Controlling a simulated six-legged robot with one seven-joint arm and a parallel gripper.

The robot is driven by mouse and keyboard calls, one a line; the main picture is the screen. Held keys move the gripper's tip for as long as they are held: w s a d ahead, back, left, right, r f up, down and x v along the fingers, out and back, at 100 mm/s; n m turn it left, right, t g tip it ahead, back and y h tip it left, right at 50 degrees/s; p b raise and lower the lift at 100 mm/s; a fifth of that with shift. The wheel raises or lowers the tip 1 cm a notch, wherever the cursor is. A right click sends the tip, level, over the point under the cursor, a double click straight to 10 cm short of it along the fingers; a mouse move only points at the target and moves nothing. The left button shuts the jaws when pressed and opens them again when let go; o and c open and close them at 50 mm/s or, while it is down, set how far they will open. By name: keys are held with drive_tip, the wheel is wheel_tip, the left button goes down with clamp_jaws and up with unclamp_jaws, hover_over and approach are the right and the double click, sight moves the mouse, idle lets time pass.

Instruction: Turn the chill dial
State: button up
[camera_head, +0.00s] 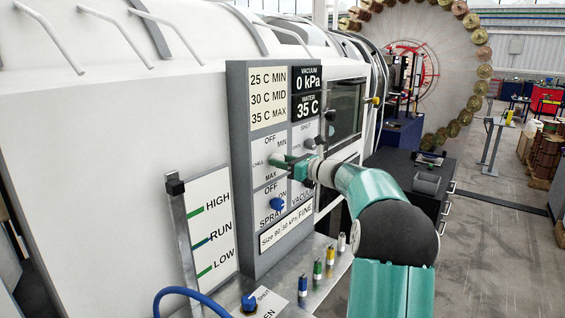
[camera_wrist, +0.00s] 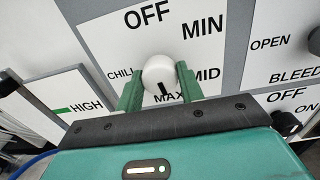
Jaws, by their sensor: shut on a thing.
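The chill dial (camera_wrist: 158,71) is a round white knob on a white panel plate. OFF is printed above it, MIN at upper right, MID at lower right, MAX below and CHILL at left. Its black mark points down, toward MAX. My gripper (camera_wrist: 158,82) is shut on the dial, one green finger on each side of it. In the head view my gripper (camera_head: 285,164) reaches the grey control panel (camera_head: 240,160) from the right, and the dial is mostly hidden by the fingers.
The panel's displays (camera_head: 307,92) read 0 kPa and 35 C. A blue spray knob (camera_head: 277,204) sits below my gripper. A lever gauge (camera_head: 210,228) marked HIGH, RUN, LOW stands at left. Several small coloured fittings (camera_head: 317,270) stand on the ledge below.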

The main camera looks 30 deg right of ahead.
drive_tip(key=shift+d+f+m, duration=0.1)
drive_tip(key=shift+m, duration=0.6)
drive_tip(key=o, duration=1)
drive_tip(key=shift+s, duration=0.1)
drive_tip(key=v, duration=1.3)
drive_tip(key=shift+s+d, duration=0.1)
drive_tip(key=shift+s, duration=0.25)
